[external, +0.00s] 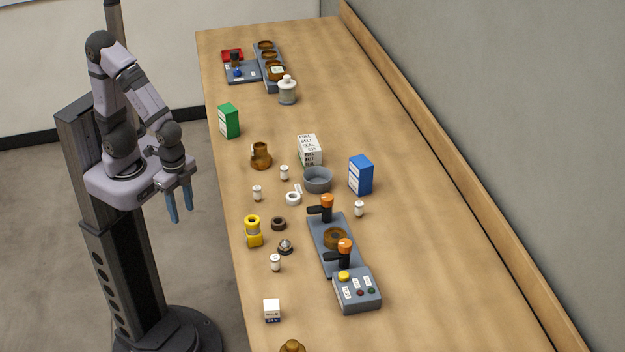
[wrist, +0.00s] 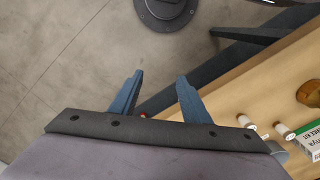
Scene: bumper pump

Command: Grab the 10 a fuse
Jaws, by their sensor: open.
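Several small white cylinders that look like fuses stand on the bench: one by the brown fitting (external: 284,172), one near the left edge (external: 257,193), one right of the grey pump fixture (external: 359,208) and one nearer the front (external: 275,262). Their ratings are too small to read, so I cannot tell which is the 10 A fuse. My gripper (external: 180,211) is open and empty, left of the bench edge and apart from everything. In the wrist view, its blue fingers (wrist: 160,76) hang over the floor, with two white cylinders (wrist: 244,121) (wrist: 281,129) to their right.
The bench (external: 450,270) holds a green box (external: 229,121), a blue box (external: 360,175), a white kit box (external: 309,149), a grey bowl (external: 317,181) and a yellow part (external: 253,231). The fixture (external: 323,243) has upright orange-topped clamps. The bench's right side is clear.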

